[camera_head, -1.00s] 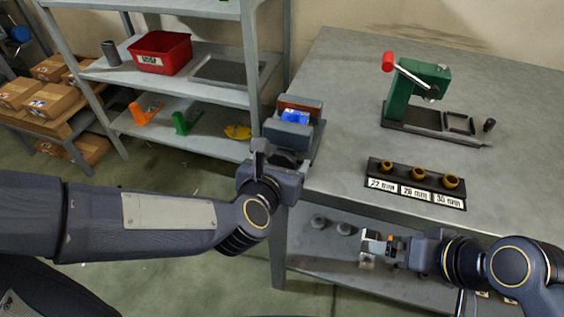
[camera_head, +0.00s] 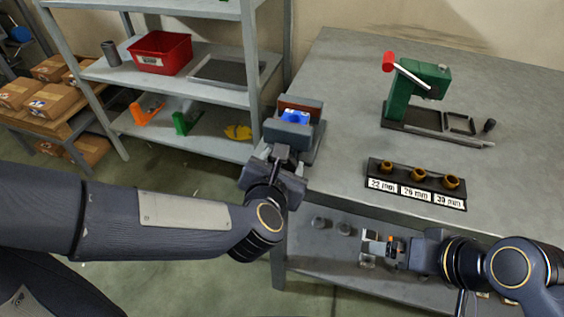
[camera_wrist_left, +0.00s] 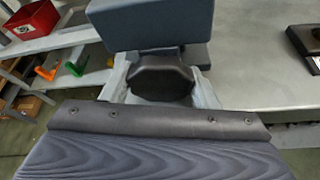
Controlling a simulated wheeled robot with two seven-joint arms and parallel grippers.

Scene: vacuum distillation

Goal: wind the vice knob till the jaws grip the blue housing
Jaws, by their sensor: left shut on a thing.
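The blue housing (camera_head: 296,117) sits in the vice (camera_head: 287,134) at the table's left edge, between the reddish-brown rear jaw face and the grey front jaw. From here I cannot tell whether both jaws touch it. My left gripper (camera_wrist_left: 162,86) is shut on the dark, rounded vice knob (camera_wrist_left: 161,76), with one pale finger on each side. The vice's blue-grey front block (camera_wrist_left: 150,22) rises behind the knob in the left wrist view. The housing is hidden there. My right gripper (camera_head: 376,248) is low at the table's front edge, away from the vice; its finger gap is unclear.
A green press (camera_head: 405,95) with a red-tipped lever stands on the table. A black rack (camera_head: 416,184) holds brass-coloured rings behind size labels. Shelving with a red bin (camera_head: 160,53) stands left.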

